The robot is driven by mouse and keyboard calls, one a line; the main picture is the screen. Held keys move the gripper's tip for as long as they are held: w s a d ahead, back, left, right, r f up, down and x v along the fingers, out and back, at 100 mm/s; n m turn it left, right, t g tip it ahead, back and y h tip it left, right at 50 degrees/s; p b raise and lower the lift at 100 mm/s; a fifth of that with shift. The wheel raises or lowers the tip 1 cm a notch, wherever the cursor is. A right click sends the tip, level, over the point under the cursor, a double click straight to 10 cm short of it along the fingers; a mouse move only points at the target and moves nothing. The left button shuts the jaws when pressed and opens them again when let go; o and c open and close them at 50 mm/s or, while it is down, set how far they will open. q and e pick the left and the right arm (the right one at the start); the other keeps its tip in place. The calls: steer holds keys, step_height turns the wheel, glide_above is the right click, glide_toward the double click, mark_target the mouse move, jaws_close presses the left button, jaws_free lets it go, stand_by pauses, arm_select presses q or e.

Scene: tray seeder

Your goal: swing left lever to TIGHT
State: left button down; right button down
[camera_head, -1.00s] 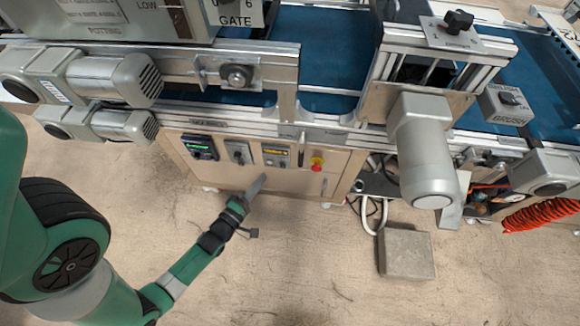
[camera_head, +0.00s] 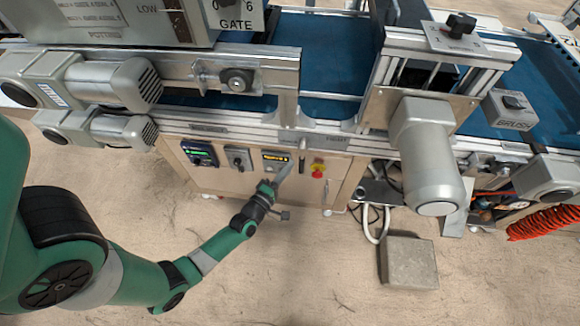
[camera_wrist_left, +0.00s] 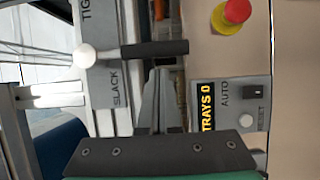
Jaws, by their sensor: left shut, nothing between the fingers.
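The left lever (camera_wrist_left: 155,49) has a black handle and a pale round pivot in the left wrist view. Its handle points right from the pivot, between the TIGHT and SLACK markings on its plate (camera_wrist_left: 103,85). In the head view the lever (camera_head: 302,147) is small on the front rail. My left gripper (camera_head: 284,169) is shut and empty just below the rail. In the left wrist view its fingers (camera_wrist_left: 158,78) are on the SLACK side of the handle, very close to it; I cannot tell whether they touch. My right gripper is not in view.
A control panel with a tray display (camera_wrist_left: 208,107) and a red stop button (camera_head: 318,171) lies beside the gripper. A grey motor (camera_head: 428,155) juts out to the right. A concrete block (camera_head: 409,262) is on the floor. The floor in front is mostly clear.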

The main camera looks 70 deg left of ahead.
arm_select(q)
steer(key=shift+w+d, duration=0.25)
steer(key=shift+w, duration=0.05)
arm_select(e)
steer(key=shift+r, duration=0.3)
arm_select(q)
steer(key=shift+w+f, duration=0.1)
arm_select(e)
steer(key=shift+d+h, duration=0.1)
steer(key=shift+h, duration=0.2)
